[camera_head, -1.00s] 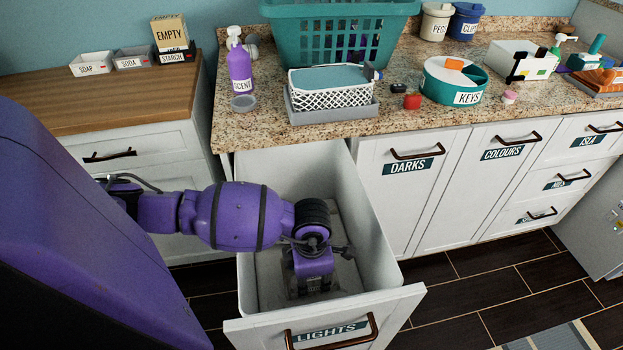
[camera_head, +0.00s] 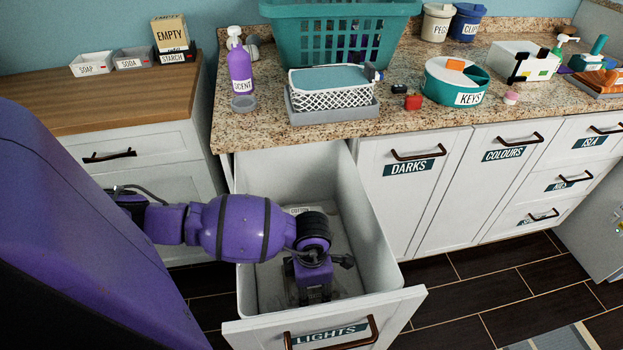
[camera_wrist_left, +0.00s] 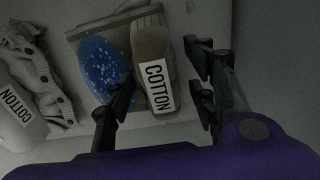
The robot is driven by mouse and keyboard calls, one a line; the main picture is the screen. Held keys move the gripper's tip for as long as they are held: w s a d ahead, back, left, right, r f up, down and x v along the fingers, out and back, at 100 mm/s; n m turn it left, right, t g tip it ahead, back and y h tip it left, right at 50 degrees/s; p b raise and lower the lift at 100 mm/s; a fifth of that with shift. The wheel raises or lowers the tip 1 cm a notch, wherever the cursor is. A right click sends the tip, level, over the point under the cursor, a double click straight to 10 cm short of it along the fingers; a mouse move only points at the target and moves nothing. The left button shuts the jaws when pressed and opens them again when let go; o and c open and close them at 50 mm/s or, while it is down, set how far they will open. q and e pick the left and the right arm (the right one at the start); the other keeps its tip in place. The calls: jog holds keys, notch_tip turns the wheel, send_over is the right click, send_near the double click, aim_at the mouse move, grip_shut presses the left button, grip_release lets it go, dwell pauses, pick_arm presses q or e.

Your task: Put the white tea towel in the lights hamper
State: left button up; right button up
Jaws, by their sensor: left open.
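The lights hamper (camera_head: 373,235) is a pulled-out white drawer with a LIGHTS label on its front. My left gripper (camera_wrist_left: 162,88) is inside it, pointing down, fingers apart. In the left wrist view, a pale rolled cloth with a COTTON label (camera_wrist_left: 152,62) shows between the fingers; I see no grip on it. A second pale roll labelled COTTON (camera_wrist_left: 18,112) lies at the left edge. I cannot tell whether either one is the white tea towel. In the head view, a COTTON label (camera_head: 300,210) shows behind my arm. My right gripper is out of view.
A blue speckled oval (camera_wrist_left: 103,68) and a crumpled grey-white cloth (camera_wrist_left: 42,75) lie near the rolls. The hamper walls surround my gripper closely. Above are the counter (camera_head: 255,130), a teal basket (camera_head: 290,38) and a white wire basket (camera_head: 330,97).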

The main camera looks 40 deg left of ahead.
pick_arm(q)
jog(key=shift+r, duration=0.1)
jog(key=shift+r, duration=0.3)
notch_tip(320, 180, up, 11)
jog(key=shift+f+p, duration=0.2)
jog(key=shift+p, duration=0.3)
jog(key=shift+r, duration=0.5)
